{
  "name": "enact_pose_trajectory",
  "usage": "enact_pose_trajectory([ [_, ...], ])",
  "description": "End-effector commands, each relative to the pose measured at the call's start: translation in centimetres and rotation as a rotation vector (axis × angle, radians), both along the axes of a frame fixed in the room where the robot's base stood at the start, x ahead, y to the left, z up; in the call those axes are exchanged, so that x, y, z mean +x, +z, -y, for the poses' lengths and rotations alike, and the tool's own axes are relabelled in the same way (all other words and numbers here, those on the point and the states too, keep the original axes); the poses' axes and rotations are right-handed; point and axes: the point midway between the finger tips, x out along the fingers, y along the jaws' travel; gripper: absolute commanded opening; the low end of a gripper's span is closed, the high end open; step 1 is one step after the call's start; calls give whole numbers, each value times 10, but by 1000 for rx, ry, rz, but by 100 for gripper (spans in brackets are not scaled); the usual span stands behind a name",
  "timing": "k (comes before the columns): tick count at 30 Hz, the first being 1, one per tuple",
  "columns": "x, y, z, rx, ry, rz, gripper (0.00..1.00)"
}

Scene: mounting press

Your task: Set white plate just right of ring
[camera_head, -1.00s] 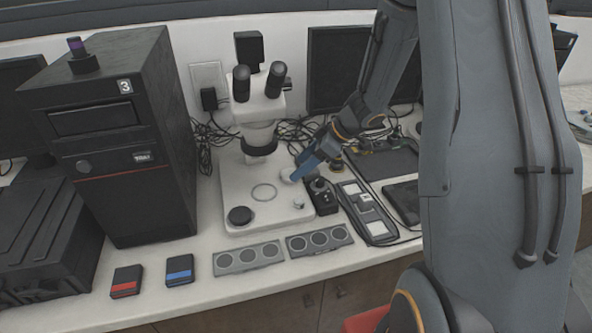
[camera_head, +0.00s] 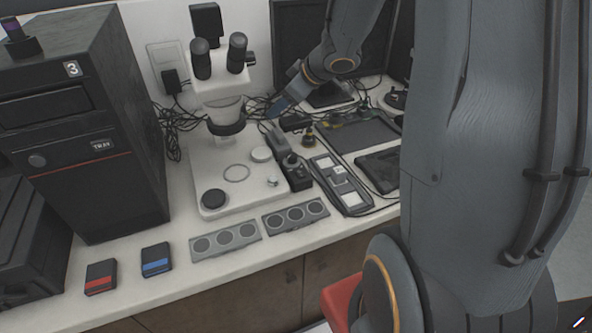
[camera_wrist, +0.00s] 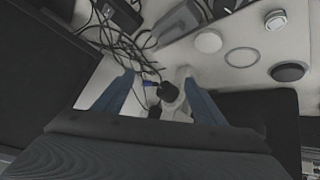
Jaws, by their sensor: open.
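The white plate (camera_head: 261,154), a small round disc, lies flat on the microscope's pale base. The ring (camera_head: 236,173), a thin circle outline, is on the same base. In the head view the plate is right of the ring and a little farther back, with a small gap between them. Both also show in the wrist view, the plate (camera_wrist: 208,41) beside the ring (camera_wrist: 242,57). My gripper (camera_head: 276,108) has blue fingers and is above and behind the plate, clear of it. In the wrist view its fingers (camera_wrist: 158,79) are spread with nothing held.
The microscope (camera_head: 222,88) stands behind the ring. A black disc (camera_head: 214,198) and a small silver piece (camera_head: 272,182) share its base (camera_head: 240,202). A black device (camera_head: 295,172) stands close on the right. Cables tangle behind. Grey three-circle holders (camera_head: 225,240) lie in front.

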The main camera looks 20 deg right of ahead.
Motion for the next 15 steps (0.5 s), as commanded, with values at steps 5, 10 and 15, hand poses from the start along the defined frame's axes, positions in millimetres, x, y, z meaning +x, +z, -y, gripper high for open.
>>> enact_pose_trajectory([
  [5, -20, 3, 8, -52, -226, -30, 64],
  [10, -69, -8, 9, -76, -420, -148, 64],
  [15, -137, -24, -8, -62, -564, -331, 64],
])
